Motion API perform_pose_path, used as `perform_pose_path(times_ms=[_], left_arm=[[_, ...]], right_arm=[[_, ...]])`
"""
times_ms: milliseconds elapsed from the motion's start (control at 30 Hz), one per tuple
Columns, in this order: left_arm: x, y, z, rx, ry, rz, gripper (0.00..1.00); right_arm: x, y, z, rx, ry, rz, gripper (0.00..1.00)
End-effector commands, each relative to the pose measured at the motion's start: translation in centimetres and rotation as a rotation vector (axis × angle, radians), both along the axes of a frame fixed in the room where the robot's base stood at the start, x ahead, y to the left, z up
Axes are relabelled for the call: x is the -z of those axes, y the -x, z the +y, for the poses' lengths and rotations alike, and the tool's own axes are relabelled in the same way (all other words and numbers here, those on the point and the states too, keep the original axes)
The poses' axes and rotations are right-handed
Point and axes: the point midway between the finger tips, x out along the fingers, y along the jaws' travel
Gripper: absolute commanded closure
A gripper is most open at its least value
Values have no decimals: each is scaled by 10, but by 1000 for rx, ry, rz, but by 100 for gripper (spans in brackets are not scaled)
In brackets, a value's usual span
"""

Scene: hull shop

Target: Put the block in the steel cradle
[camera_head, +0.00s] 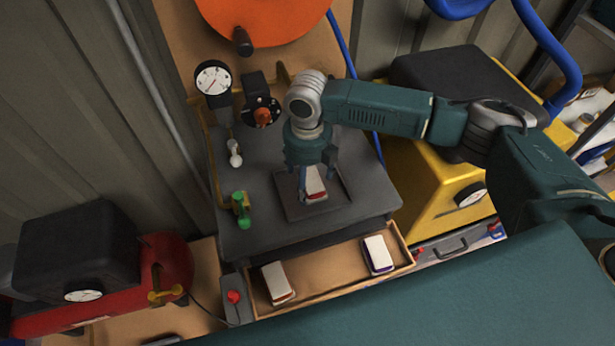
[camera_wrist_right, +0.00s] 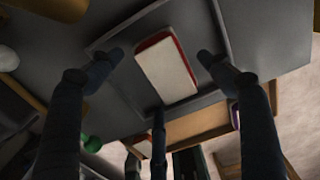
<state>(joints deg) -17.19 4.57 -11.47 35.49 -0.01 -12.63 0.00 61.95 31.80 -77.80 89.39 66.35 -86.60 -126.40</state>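A white block with red edges (camera_head: 315,187) lies in the square grey steel cradle (camera_head: 290,213) on the dark bench top. In the right wrist view the block (camera_wrist_right: 166,70) lies within the raised rim of the cradle (camera_wrist_right: 115,92). My right gripper (camera_head: 316,178) points down over the block, its fingers spread around it. In the right wrist view gaps show between the fingers and the block, so it is open and not gripping. Whether the block lies fully flat is hard to tell. My left gripper is not in view.
An open wooden drawer (camera_head: 330,284) below the bench holds a red-edged block (camera_head: 277,282) and a blue-edged block (camera_head: 379,254). A gauge (camera_head: 213,78), a dial with an orange knob (camera_head: 262,114) and a green-handled valve (camera_head: 241,211) stand left of the cradle. A yellow machine (camera_head: 425,190) stands right.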

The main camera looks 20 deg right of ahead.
Motion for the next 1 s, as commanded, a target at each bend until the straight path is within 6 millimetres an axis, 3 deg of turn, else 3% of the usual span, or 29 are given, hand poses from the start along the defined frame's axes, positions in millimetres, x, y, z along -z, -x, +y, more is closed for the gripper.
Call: perform_pose_path(times_ms=[333,800,1000], left_arm=[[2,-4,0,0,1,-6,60],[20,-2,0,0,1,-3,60],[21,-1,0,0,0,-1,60]], right_arm=[[-11,-1,0,1,-1,-3,22],[-103,-1,0,0,-1,-4,22],[-121,-1,0,1,0,-1,22]])
